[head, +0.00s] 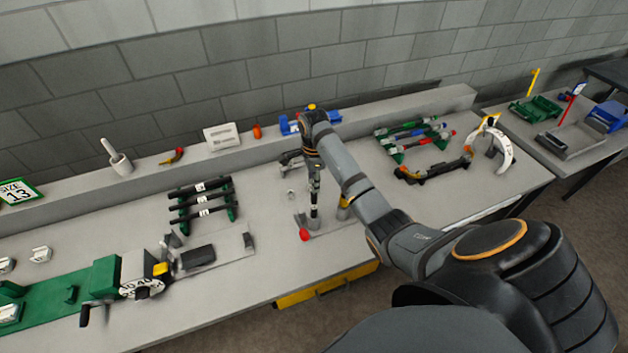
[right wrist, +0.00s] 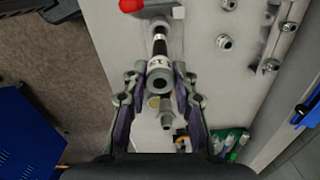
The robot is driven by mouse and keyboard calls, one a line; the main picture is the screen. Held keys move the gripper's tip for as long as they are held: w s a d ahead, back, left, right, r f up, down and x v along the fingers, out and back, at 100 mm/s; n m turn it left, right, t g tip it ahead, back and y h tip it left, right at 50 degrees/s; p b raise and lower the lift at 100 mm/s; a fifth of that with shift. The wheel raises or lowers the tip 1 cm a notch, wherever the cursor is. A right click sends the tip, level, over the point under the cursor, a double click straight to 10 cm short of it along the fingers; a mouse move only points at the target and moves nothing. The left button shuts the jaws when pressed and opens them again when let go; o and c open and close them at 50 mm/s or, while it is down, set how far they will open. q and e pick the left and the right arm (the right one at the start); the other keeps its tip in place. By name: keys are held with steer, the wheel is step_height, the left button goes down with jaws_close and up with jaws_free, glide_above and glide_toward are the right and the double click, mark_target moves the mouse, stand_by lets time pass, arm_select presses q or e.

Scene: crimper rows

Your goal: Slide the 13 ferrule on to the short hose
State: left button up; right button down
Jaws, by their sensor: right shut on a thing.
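The short hose (head: 315,205) is black with a pale band and stands upright in a small holder with a red knob (head: 304,235). In the right wrist view the hose (right wrist: 159,47) runs away from my fingers. My right gripper (head: 313,168) is directly above the hose, pointing down. In the right wrist view its fingers (right wrist: 160,85) are shut on a silvery ferrule (right wrist: 158,70) in line with the hose's near end. I cannot tell whether the ferrule is around the hose end or just above it. My left gripper is out of view.
A "SIZE 13" sign (head: 17,190) stands at the left. A green crimping machine (head: 105,276) is at the front left. Black hoses lie on a rack (head: 203,200). A loose ring-shaped fitting (right wrist: 223,41) lies on the bench. Coloured hoses (head: 410,130) are at the right.

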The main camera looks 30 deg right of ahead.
steer(key=shift+f+b, duration=0.3)
steer(key=shift+f, duration=1.55)
steer(key=c, duration=1)
jaws_free()
step_height(320, 180, up, 8)
steer(key=shift+f, duration=0.25)
